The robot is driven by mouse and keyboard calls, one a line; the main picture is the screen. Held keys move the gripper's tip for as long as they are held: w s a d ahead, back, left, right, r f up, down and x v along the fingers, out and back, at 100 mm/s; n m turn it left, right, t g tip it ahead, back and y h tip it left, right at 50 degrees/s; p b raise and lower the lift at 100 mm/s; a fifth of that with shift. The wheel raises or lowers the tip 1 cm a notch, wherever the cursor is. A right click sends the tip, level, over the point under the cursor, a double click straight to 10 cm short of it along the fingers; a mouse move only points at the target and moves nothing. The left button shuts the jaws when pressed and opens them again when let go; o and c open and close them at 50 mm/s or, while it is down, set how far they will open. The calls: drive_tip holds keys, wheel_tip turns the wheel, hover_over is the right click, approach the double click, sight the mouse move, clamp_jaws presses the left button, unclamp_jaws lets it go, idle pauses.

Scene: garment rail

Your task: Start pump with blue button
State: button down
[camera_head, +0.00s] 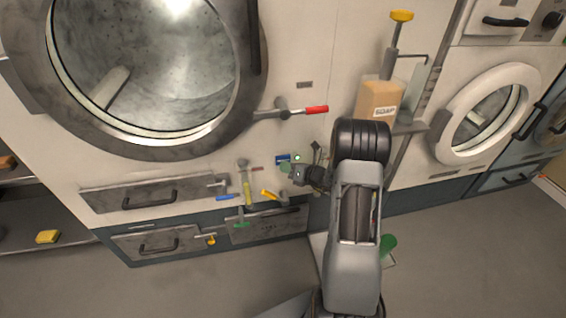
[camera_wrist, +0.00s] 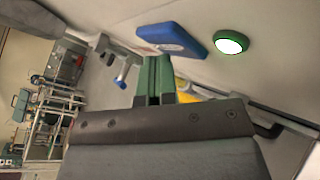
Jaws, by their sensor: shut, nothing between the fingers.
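A flat blue rectangular piece (camera_head: 283,159) sits on the white machine front, below the red-handled lever. In the wrist view the blue piece (camera_wrist: 176,42) shows as a raised block with faint light marks; whether it is the button or a plate I cannot tell. To its right is a round green-rimmed lamp or button (camera_wrist: 232,42) with a bright white face, also small in the head view (camera_head: 297,157). My gripper (camera_head: 286,168) is at the panel just below the blue piece. Its green fingers (camera_wrist: 154,68) are together and empty, their tips overlapping its lower edge; contact is unclear.
A red-handled lever (camera_head: 316,110) sticks out above my gripper. Below left are several small valves, including a yellow-handled one (camera_head: 270,195) and a green-handled one (camera_head: 241,225). Drawers (camera_head: 155,196) lie left.

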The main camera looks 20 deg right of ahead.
idle(0.4)
drive_tip(key=shift+s+a, duration=0.1)
drive_tip(key=shift+s, duration=0.3)
drive_tip(key=s+a+p, duration=0.1)
drive_tip(key=s+p, duration=0.1)
drive_tip(key=s, duration=0.4)
idle(0.4)
drive_tip(key=shift+a, duration=0.1)
idle(0.4)
